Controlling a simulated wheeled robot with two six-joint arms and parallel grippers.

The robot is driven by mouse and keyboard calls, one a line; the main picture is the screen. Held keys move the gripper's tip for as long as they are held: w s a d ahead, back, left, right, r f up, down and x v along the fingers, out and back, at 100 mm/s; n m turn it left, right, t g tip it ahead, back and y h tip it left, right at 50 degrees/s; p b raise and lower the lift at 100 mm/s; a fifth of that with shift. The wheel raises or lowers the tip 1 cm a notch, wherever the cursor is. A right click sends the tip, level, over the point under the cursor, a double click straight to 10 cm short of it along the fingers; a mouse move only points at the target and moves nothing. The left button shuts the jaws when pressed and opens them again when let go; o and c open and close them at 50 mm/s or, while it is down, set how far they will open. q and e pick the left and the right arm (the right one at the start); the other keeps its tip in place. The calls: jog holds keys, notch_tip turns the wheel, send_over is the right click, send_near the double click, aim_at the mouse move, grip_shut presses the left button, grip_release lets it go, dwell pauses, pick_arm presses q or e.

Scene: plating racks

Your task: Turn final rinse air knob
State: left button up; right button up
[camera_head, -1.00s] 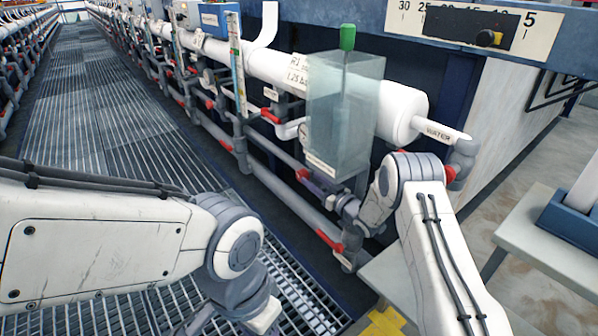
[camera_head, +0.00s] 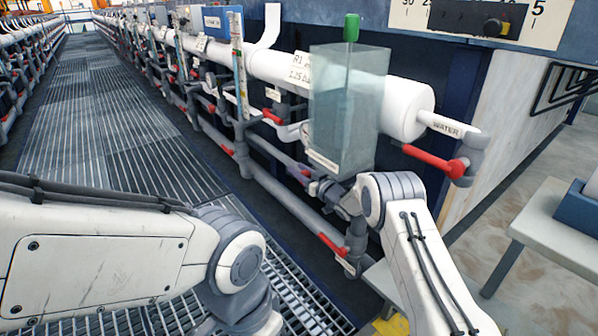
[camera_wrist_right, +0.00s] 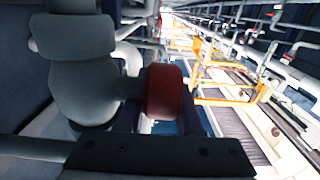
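A red round knob (camera_wrist_right: 165,92) on a grey pipe fitting (camera_wrist_right: 85,85) shows close up in the right wrist view. My right gripper (camera_wrist_right: 166,125) is just behind it, its dark fingers apart on either side of the red knob; contact is not clear. In the head view the right gripper (camera_head: 322,190) is small, low beside the clear tank, near a small red part (camera_head: 305,172). I cannot read a label naming the final rinse air knob. My left arm (camera_head: 110,260) crosses the lower left, and its gripper is below the frame.
A clear tank (camera_head: 345,115) stands before a white pipe (camera_head: 270,68). A red lever (camera_head: 430,157) sits beside the WATER pipe (camera_head: 445,127). A grating walkway (camera_head: 85,110) is free at left.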

jog(key=shift+s+f+t+y+b, duration=0.15)
jog(key=shift+t+y+b, duration=0.55)
jog(key=shift+b, duration=0.9)
grip_shut()
jog(key=shift+d+r+t, duration=0.1)
jog(key=shift+r+t, duration=0.3)
jog(key=shift+r, duration=0.05)
jog(key=o, duration=0.7)
grip_release()
jog(key=shift+s, duration=0.1)
jog(key=shift+s+d, duration=0.35)
jog(key=shift+s, duration=0.05)
jog(key=p+v, duration=0.3)
jog(key=v, duration=0.3)
jog(key=shift+s+d+f, duration=0.15)
jog(key=shift+f, duration=0.05)
